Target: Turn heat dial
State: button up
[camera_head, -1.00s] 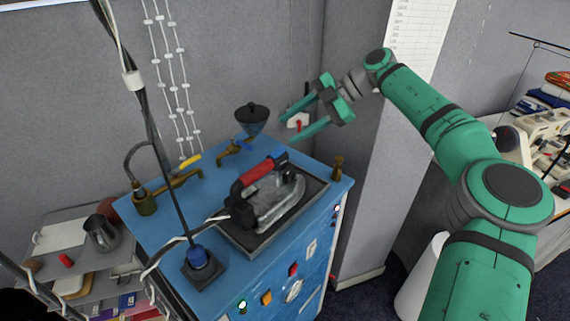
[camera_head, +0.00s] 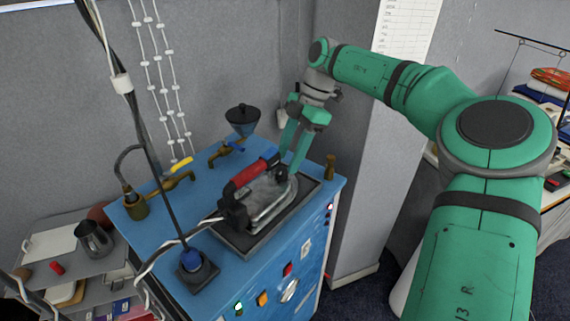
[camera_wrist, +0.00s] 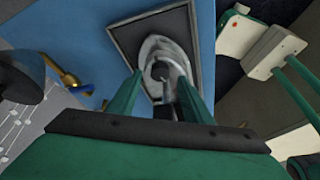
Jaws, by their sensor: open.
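A steam iron (camera_head: 268,196) with a red and black handle lies flat on a dark tray (camera_head: 310,184) on top of the blue cabinet. In the wrist view the iron's silver body (camera_wrist: 155,46) shows a dark round part (camera_wrist: 160,71), which looks like the heat dial. My gripper (camera_head: 291,158) points down over the right end of the iron, close to the handle's front. In the wrist view its two green fingers (camera_wrist: 159,78) are apart, one each side of the dark round part. Whether they touch it cannot be told.
The blue cabinet (camera_head: 180,222) carries brass taps (camera_head: 163,190), a dark funnel (camera_head: 242,120) and a small brass post (camera_head: 330,166). A black rod (camera_head: 154,160) and a pale cord stand left of the iron. A grey pillar (camera_head: 350,110) rises behind.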

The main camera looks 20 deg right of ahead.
aim_at(283, 170)
jog(key=shift+x, duration=1.5)
jog(key=c, duration=1.1)
jog(key=shift+o, duration=0.2)
